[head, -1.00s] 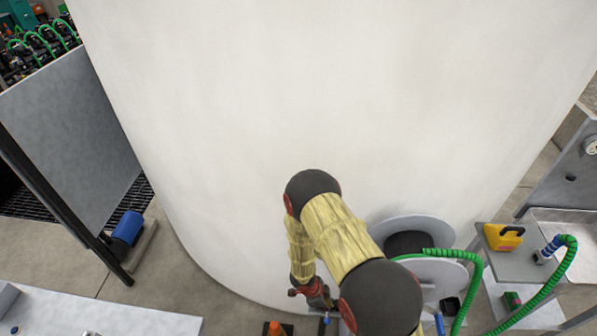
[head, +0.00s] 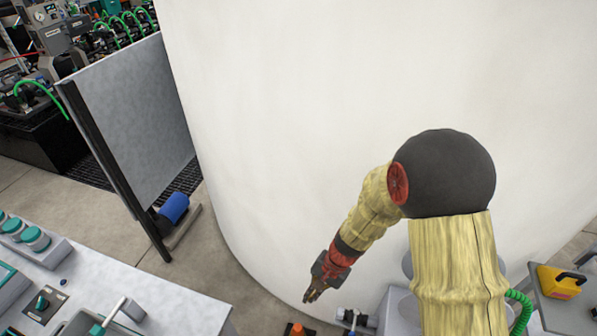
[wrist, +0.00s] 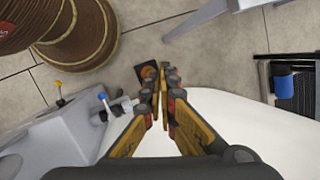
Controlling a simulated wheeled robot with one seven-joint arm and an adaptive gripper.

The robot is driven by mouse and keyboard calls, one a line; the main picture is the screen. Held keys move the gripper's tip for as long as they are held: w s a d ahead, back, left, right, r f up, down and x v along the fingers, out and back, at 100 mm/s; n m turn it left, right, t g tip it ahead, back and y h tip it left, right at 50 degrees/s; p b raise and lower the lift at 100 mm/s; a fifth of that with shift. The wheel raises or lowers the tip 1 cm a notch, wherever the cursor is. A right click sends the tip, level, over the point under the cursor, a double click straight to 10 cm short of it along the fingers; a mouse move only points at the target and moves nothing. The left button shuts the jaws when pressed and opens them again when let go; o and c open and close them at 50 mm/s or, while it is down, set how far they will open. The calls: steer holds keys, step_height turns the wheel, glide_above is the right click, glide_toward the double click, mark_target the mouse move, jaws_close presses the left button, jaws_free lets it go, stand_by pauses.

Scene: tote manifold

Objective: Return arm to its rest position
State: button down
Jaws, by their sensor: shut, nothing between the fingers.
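My gripper (head: 313,293) hangs at the end of my bent arm in the head view, in front of the large white tank (head: 290,130). It points down and to the left and holds nothing. In the wrist view my gripper (wrist: 158,92) has its two fingers together at the tips, above the floor.
A control bench (head: 150,295) stands at the lower left. A grey panel (head: 135,110) and a blue cylinder (head: 174,208) stand left of the tank. A yellow case (head: 560,282) sits on a shelf at right. Clear floor (head: 225,260) lies between bench and tank.

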steer(key=s+d+r+n+t+h+b, duration=0.1)
steer(key=d+r, duration=0.4)
steer(key=r, duration=0.6)
steer(key=s+d+r+n+t+h+b, duration=0.1)
steer(key=s+d+r+n+t, duration=0.2)
steer(key=r, duration=0.8)
steer(key=s+d+r+n+t+h+b, duration=0.1)
steer(key=s+d+r+n+t+h, duration=0.1)
steer(key=s+d+r, duration=0.5)
step_height(320, 180, up, 4)
steer(key=shift+s+n+t, duration=0.25)
steer(key=shift+n+t, duration=0.05)
steer(key=shift+t, duration=0.1)
